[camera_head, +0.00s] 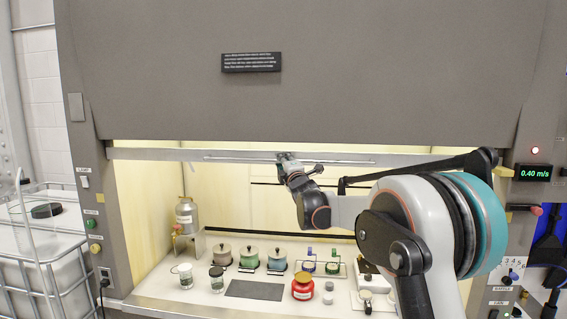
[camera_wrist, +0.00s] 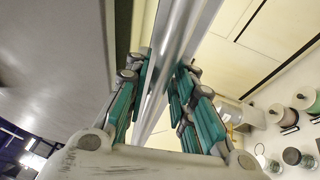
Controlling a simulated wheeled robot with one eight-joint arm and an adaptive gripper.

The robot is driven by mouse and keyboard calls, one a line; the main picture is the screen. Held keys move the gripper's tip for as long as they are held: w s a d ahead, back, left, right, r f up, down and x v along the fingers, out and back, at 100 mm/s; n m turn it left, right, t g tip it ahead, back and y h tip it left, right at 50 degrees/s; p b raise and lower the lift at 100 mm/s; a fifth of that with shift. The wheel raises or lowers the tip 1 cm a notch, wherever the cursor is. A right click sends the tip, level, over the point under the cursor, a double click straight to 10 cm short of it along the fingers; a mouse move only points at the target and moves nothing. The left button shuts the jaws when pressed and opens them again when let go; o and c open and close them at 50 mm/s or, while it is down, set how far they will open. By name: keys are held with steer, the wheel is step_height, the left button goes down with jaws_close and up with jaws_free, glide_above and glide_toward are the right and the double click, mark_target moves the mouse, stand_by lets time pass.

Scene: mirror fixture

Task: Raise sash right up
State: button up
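The sash's pale bottom rail (camera_head: 150,154) spans the fume hood just below the grey front panel, with a narrow lit strip between them. A thin handle bar (camera_head: 345,162) runs along the rail. It also shows as a bright metal bar crossing the wrist view (camera_wrist: 172,45). The exact finger contact is hard to see.
Below the rail the hood is open. A grey panel (camera_head: 300,100) rises above. A caged tank (camera_head: 45,255) stands left.

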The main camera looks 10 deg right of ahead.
steer(key=v, duration=1.1)
steer(key=shift+s, duration=0.4)
steer(key=shift+f, duration=0.1)
steer(key=s+f+m+g+h+b, duration=0.1)
steer(key=s+f+m+g+b, duration=0.5)
steer(key=s+f, duration=1.6)
steer(key=s+f+m+g+b, duration=0.7)
steer(key=s+f+m+b, duration=0.6)
steer(key=s+f+b, duration=0.4)
steer(key=s+f, duration=0.5)
steer(key=s, duration=0.5)
steer(key=shift+s+f+m+h, duration=0.15)
steer(key=shift+s+m+h, duration=0.15)
steer(key=shift+m+h, duration=0.1)
steer(key=shift+d, duration=0.1)
